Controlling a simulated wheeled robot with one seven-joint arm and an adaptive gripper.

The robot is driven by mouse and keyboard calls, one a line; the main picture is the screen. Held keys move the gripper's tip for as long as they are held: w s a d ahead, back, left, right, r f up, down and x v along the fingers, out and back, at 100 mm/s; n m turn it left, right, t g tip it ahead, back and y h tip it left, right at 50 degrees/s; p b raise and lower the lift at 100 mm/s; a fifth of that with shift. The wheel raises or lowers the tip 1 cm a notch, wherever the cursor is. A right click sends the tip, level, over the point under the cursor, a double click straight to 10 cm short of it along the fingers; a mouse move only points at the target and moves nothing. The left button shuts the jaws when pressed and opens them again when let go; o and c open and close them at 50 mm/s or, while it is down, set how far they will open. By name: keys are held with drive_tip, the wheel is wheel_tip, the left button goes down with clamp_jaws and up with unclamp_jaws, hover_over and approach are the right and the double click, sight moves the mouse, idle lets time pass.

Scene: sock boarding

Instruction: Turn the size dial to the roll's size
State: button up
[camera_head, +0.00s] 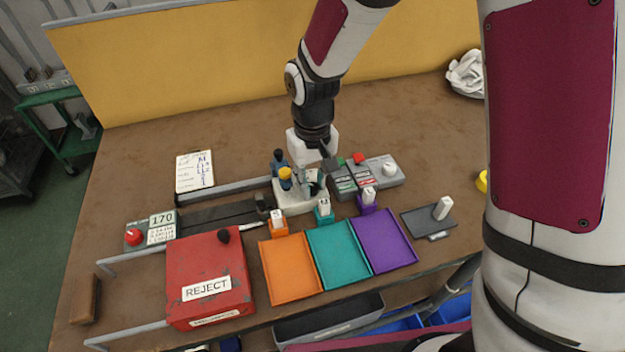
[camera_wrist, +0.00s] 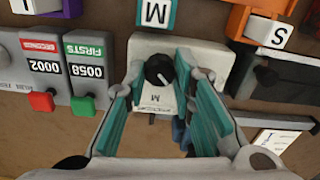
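In the wrist view the size dial is a black round knob (camera_wrist: 159,70) with a white pointer mark, on a beige box (camera_wrist: 200,48). A letter M shows on a label beside the knob. My gripper (camera_wrist: 160,72) is open, its two teal-padded fingers on either side of the knob. I cannot tell whether they touch it. In the head view my gripper (camera_head: 326,160) reaches down over the beige box (camera_head: 291,208); the knob is hidden there. A clipboard (camera_head: 195,172) at the back left carries a sheet with handwriting that seems to include an M.
Counters with a green and a red button (camera_wrist: 86,104) stand beside the dial box. Orange (camera_head: 290,270), teal (camera_head: 338,252) and purple (camera_head: 385,240) trays lie in front with letter tags.

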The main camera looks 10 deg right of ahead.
sight(312, 185)
idle(0.3)
wheel_tip(312, 185, up, 12)
idle(0.5)
idle(0.3)
drive_tip(key=s+d+r+m+t+p, duration=0.2)
drive_tip(key=s+d+r+p, duration=0.1)
drive_tip(key=s+d+r, duration=0.7)
drive_tip(key=s+d+r+m+t+p, duration=0.1)
drive_tip(key=s+d+r, duration=0.1)
drive_tip(key=s, duration=0.4)
drive_tip(key=s+d+r+t+p, duration=0.1)
drive_tip(key=s+d+r, duration=0.1)
drive_tip(key=s, duration=0.5)
drive_tip(key=shift+s+d+r+m, duration=0.3)
drive_tip(key=shift+d+r+m, duration=0.1)
drive_tip(key=shift+r, duration=0.4)
